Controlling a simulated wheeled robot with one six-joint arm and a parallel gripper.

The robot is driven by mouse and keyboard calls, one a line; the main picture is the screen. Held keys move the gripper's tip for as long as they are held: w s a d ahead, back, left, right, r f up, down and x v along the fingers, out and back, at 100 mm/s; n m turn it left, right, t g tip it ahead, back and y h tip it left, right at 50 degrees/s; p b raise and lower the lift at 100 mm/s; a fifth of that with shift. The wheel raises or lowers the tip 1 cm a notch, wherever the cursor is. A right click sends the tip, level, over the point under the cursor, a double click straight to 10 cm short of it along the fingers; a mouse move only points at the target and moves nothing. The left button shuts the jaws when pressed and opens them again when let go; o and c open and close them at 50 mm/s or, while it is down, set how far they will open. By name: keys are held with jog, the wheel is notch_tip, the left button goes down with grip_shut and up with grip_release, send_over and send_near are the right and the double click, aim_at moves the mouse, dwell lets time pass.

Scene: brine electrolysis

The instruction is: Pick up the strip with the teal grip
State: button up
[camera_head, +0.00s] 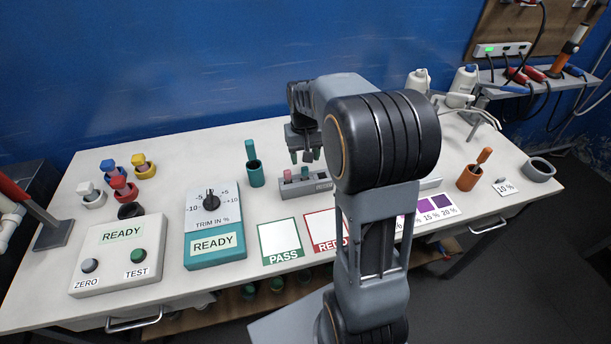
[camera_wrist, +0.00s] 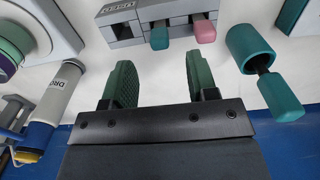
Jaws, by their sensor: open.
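The strip with the teal grip (camera_wrist: 159,38) stands in a slot of a grey rack (camera_wrist: 122,30), beside a strip with a pink grip (camera_wrist: 204,31). In the head view the rack (camera_head: 318,187) is on the table below my gripper, with the pink grip (camera_head: 288,176) to the left of the teal grip (camera_head: 305,173). My gripper (camera_head: 304,156) is open and empty, with green finger pads. In the wrist view the gap between its fingertips (camera_wrist: 160,68) lines up with the teal grip, apart from it. The lower part of the strip is hidden in the rack.
A teal cup (camera_head: 255,175) with a teal-handled tool (camera_head: 250,150) stands just left of the rack. PASS (camera_head: 280,241) and red-framed (camera_head: 323,229) cards lie in front. A trim box (camera_head: 214,228) and a tester (camera_head: 120,255) stand further left. My arm hides part of the table.

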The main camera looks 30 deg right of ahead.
aim_at(305, 167)
jog(key=shift+s+f+p, duration=0.1)
jog(key=shift+f+p, duration=0.2)
jog(key=shift+f, duration=2.75)
grip_shut()
